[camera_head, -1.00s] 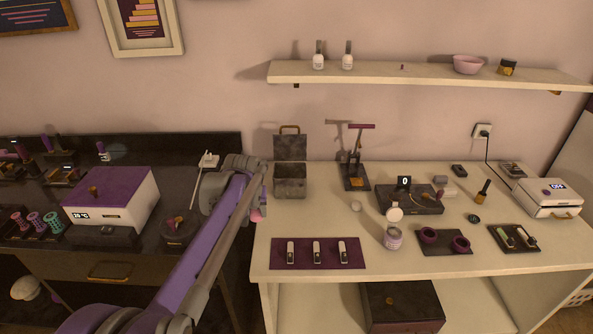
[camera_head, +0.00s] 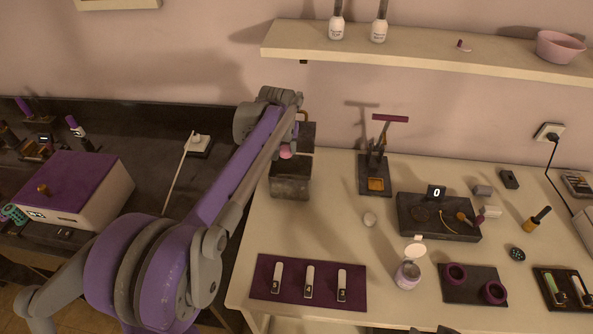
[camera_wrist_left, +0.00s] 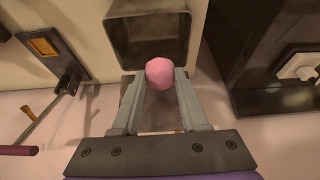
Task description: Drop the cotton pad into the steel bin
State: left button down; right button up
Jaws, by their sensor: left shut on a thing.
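The steel bin (camera_head: 290,188) is a dark grey open box at the back left of the white table, its lid raised behind it. In the left wrist view its square opening (camera_wrist_left: 152,62) lies just past my fingertips. My left gripper (camera_head: 289,149) is shut on a round pink thing, which I take for the cotton pad (camera_head: 286,153). The pad shows between the fingertips in the left wrist view (camera_wrist_left: 160,72), overlapping the near rim of the opening. It appears to be above the bin; the exact height is unclear. My right gripper is not in view.
A stand with a purple handle (camera_head: 376,160) is right of the bin. A wall shelf (camera_head: 430,50) hangs above.

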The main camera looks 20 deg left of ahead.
pick_arm(q)
jog(key=shift+s+f+b, duration=0.3)
jog(key=shift+f+b, duration=0.1)
jog(key=shift+f, duration=0.2)
notch_tip(320, 180, down, 4)
jog(key=b, duration=0.3)
jog(key=shift+f, duration=0.25)
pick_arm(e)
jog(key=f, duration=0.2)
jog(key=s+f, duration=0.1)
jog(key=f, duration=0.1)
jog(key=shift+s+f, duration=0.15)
pick_arm(q)
jog(key=shift+w, duration=0.1)
jog(key=shift+c, duration=1.7)
grip_release()
jog(key=shift+r, duration=0.15)
jog(key=v, duration=1)
jog(key=shift+s+r+p, duration=0.25)
jog(key=shift+p, duration=0.2)
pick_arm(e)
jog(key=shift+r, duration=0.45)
pick_arm(q)
jog(key=shift+d, duration=0.1)
